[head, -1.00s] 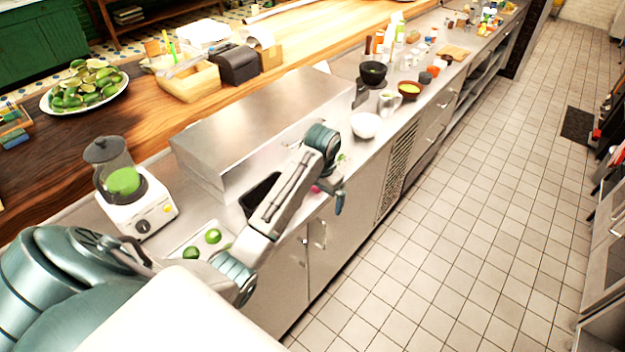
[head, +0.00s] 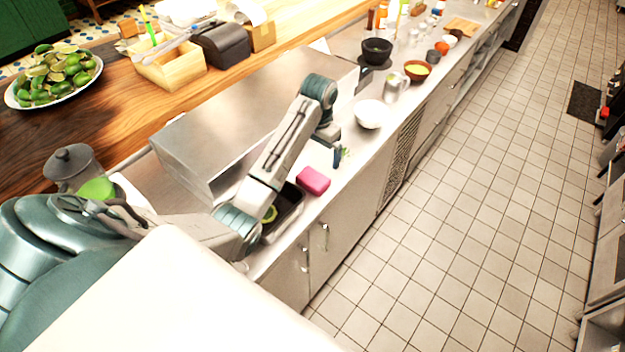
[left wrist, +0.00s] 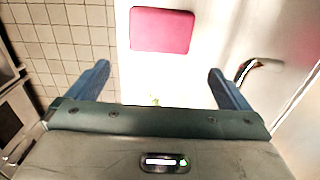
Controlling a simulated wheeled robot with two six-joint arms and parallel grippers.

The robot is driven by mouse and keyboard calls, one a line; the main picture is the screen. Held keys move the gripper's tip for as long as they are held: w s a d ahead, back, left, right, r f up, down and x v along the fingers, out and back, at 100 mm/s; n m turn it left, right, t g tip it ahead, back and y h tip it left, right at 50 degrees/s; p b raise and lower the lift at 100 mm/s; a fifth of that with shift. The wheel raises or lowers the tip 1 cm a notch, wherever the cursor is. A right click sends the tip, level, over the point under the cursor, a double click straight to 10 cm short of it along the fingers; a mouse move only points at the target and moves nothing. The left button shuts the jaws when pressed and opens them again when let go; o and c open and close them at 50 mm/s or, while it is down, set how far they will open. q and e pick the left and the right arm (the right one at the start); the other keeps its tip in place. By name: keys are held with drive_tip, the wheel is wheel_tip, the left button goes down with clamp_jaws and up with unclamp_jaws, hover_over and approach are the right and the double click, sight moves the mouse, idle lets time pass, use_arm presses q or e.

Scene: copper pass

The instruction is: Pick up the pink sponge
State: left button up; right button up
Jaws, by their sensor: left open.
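The pink sponge (head: 313,180) lies on the steel counter near its front edge, beside a dark sunken pan. It is fully visible in the head view. My left gripper (head: 339,157) is just beyond the sponge, to its upper right, and apart from it. In the left wrist view the sponge (left wrist: 161,31) sits at the top middle, ahead of the open fingers (left wrist: 157,75), with nothing between them. My right gripper is in neither view.
A white bowl (head: 370,114) stands on the counter beyond my left gripper. A raised steel box (head: 240,125) is behind the arm. The dark pan (head: 288,212) holds something green. The tiled floor (head: 450,230) to the right is clear.

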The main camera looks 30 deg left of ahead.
sight(317, 174)
use_arm(q)
drive_tip(key=shift+s+d+f+b, duration=0.1)
drive_tip(key=shift+f+b, duration=0.15)
drive_tip(key=shift+f, duration=0.2)
drive_tip(key=shift+s+d+f+b, duration=0.1)
drive_tip(key=shift+f+b, duration=0.1)
drive_tip(key=shift+f, duration=0.2)
drive_tip(key=shift+w+f+p, duration=0.1)
drive_tip(key=shift+f+p, duration=0.8)
drive_tip(key=f+p, duration=0.2)
drive_tip(key=f, duration=0.1)
drive_tip(key=f+p, duration=0.1)
drive_tip(key=shift+s+a+f, duration=0.15)
drive_tip(key=shift+s+f, duration=0.1)
drive_tip(key=shift+f, duration=0.65)
drive_tip(key=c, duration=0.8)
drive_tip(key=shift+c, duration=0.3)
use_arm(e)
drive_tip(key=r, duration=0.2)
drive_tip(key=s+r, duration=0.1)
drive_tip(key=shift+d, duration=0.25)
use_arm(q)
drive_tip(key=shift+r, duration=0.1)
